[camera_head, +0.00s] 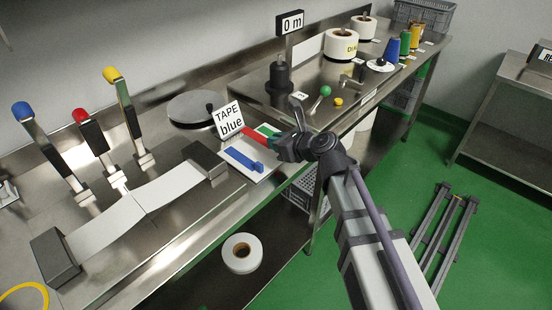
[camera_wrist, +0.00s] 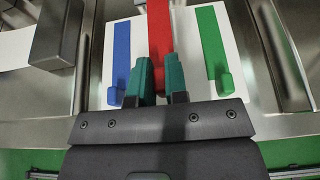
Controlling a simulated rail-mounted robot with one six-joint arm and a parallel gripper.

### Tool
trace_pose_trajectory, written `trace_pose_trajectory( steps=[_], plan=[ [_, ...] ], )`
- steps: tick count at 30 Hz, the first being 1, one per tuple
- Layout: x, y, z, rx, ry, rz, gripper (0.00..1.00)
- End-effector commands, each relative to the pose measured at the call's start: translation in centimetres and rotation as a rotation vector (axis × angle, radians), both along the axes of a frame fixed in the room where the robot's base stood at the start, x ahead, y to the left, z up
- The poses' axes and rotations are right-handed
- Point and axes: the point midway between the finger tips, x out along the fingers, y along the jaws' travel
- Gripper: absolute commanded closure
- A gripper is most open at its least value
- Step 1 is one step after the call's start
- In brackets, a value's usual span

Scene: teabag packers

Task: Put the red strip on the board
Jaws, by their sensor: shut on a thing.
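My gripper (camera_wrist: 161,65) is shut on the red strip (camera_wrist: 158,25), which runs forward from between its green fingertips. The white board (camera_wrist: 140,80) lies beneath. The blue strip (camera_wrist: 121,55) is on its left and the green strip (camera_wrist: 213,50) on its right, each with a block at the near end. The red strip lines up between them. I cannot tell whether it touches the board. In the head view, my gripper (camera_head: 272,144) reaches over the board (camera_head: 266,174) from the right. The red strip (camera_head: 255,137) shows beside the blue strip (camera_head: 243,160); the green strip (camera_head: 268,130) is partly hidden.
A dark block (camera_head: 205,159) is left of the board. Blue, red and yellow-topped levers (camera_head: 96,135) stand further left. A green-knobbed lever (camera_head: 320,101) stands to the right.

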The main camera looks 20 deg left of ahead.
Motion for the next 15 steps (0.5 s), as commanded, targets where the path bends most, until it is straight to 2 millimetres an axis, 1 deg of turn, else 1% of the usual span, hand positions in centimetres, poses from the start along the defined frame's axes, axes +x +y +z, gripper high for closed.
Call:
trace_pose_trajectory(
  steps=[4,6,11,15],
  plan=[
    [0.0,0.0,-3.0,0.000,0.000,0.000,1.00],
    [0.0,0.0,-4.0,0.000,0.000,0.000,1.00],
    [0.0,0.0,-3.4,0.000,0.000,0.000,1.00],
    [0.0,0.0,-3.6,0.000,0.000,0.000,1.00]
  ],
)
